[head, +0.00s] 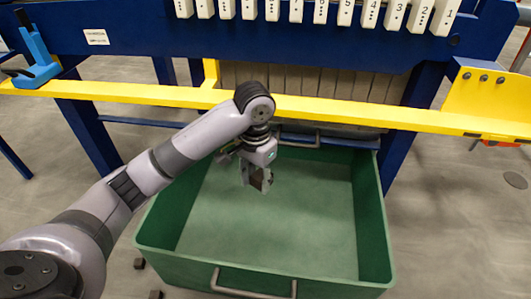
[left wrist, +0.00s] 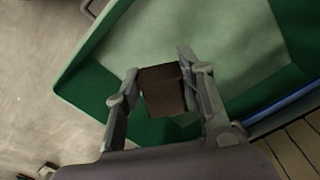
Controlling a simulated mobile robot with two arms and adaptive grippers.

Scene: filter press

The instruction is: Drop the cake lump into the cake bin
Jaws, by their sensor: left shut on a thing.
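The cake lump is a small dark brown block (left wrist: 162,90), held between the two fingers of my left gripper (left wrist: 160,95) in the left wrist view. In the head view my left gripper (head: 258,180) points down inside the outline of the green bin, and the lump is mostly hidden by the fingers. The cake bin (head: 365,225) is a large open green box with a metal handle at its front. Its floor looks empty where it shows. I cannot tell how high the lump is above the floor. My right gripper is not in view.
A yellow rail (head: 340,112) runs across behind my left forearm, at the back of the bin. The blue press frame (head: 330,45) with white numbered plates (head: 393,14) stands above it. A blue tool (head: 35,52) sits at the rail's left end. Grey floor lies around the bin.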

